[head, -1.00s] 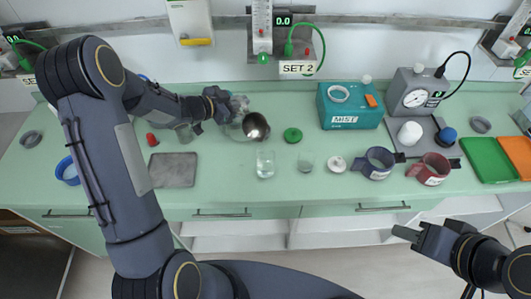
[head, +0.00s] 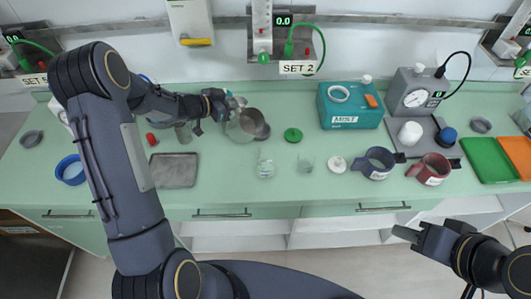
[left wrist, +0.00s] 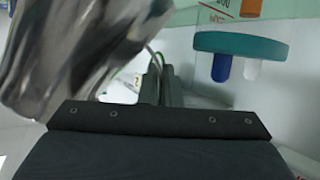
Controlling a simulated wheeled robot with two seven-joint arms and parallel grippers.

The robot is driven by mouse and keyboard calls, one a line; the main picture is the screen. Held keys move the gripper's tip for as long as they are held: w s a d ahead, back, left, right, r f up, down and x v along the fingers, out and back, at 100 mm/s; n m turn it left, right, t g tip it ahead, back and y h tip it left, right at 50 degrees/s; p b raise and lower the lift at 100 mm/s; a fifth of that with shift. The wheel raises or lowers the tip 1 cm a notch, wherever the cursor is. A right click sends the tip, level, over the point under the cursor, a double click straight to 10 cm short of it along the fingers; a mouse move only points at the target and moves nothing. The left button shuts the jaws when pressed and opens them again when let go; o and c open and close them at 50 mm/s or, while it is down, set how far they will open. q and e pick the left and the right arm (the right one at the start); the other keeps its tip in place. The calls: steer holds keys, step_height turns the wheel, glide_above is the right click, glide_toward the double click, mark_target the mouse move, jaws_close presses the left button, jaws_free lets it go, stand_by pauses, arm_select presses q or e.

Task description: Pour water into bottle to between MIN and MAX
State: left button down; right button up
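A metal jug (head: 240,127) is held above the left-centre of the counter by my left gripper (head: 228,103), which is shut at its far left side. The jug leans a little, and its inside is not clear. It fills the upper left of the left wrist view (left wrist: 75,50). A clear bottle (head: 265,168) stands on the counter in front of the jug, apart from it. Its water level and MIN and MAX marks are too small to read. My right gripper (head: 408,234) is over the floor in front of the counter, away from everything; its finger gap is unclear.
A clear cup (head: 306,163), white lid (head: 336,164) and green ring (head: 293,135) lie near the bottle. Blue (head: 376,163) and red (head: 432,169) mugs stand right. A grey tray (head: 173,171) lies left. A teal box (head: 350,112) is behind.

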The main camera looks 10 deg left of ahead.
arm_select(q)
steer(key=shift+w+a+r, duration=0.3)
steer(key=shift+a+r, duration=0.05)
steer(key=shift+r, duration=0.05)
steer(key=r+n, duration=0.1)
steer(key=w+a+n+g+h, duration=0.1)
steer(key=w+a+r+n+h, duration=0.1)
steer(key=n, duration=0.1)
steer(key=shift+a+r, duration=0.15)
steer(key=shift+r, duration=0.15)
steer(key=shift+w+a+n, duration=0.1)
steer(key=shift+w+n, duration=0.05)
steer(key=shift+n, duration=0.25)
